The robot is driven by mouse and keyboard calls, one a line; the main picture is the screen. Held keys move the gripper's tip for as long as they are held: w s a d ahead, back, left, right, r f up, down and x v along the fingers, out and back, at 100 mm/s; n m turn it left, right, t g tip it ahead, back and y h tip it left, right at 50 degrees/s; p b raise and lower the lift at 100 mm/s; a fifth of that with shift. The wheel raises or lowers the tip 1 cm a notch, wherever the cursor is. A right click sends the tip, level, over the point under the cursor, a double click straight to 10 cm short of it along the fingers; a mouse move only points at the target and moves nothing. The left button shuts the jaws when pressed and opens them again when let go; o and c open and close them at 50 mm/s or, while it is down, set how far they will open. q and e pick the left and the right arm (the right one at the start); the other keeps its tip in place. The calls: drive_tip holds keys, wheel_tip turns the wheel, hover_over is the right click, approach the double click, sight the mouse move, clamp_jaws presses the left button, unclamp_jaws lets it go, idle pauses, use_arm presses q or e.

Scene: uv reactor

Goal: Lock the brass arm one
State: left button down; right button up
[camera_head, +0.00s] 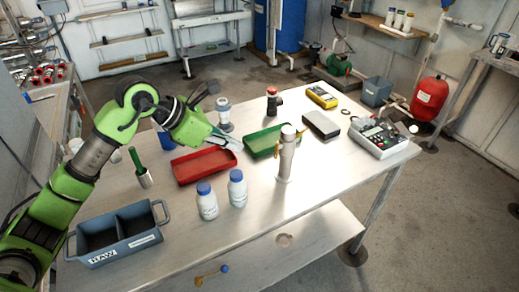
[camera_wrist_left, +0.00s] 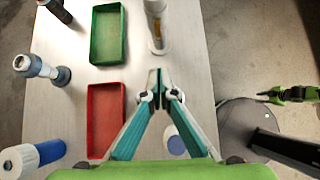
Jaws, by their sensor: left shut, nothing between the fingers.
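A pale upright cylinder (camera_head: 287,160) with brass-coloured arms (camera_head: 277,150) at its sides stands on the metal table. In the left wrist view the cylinder (camera_wrist_left: 154,22) is at the top, with a brass piece (camera_wrist_left: 157,28) showing on it. My left gripper (camera_head: 238,144) is shut and empty, over the table left of the cylinder and apart from it. Its closed fingertips (camera_wrist_left: 159,76) point towards the cylinder in the wrist view. A green and dark arm (camera_wrist_left: 285,95) at the right of that view seems to be my right one; its finger state is unreadable.
A red tray (camera_head: 180,178) and green tray (camera_head: 248,153) lie by the left gripper. Two blue-capped bottles (camera_head: 207,212) stand in front of them. A divided bin (camera_head: 150,240) is at front left. A keypad device (camera_head: 380,150) sits at right.

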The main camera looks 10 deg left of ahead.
sight(275, 157)
use_arm(q)
drive_tip(key=d+r+p+x, duration=0.1)
drive_tip(key=p+x, duration=0.3)
drive_tip(key=x, duration=0.8)
drive_tip(key=shift+w+y, duration=0.3)
drive_tip(key=shift+w, duration=0.1)
drive_tip(key=shift+f, duration=0.1)
drive_tip(key=f+b, duration=0.1)
drive_tip(key=b, duration=0.2)
drive_tip(key=shift+w+d+h, duration=0.25)
drive_tip(key=shift+d+h, duration=0.05)
drive_tip(key=shift+h, duration=0.1)
drive_tip(key=shift+r, duration=0.15)
drive_tip(key=shift+d+r+t, duration=0.15)
drive_tip(key=shift+t, duration=0.15)
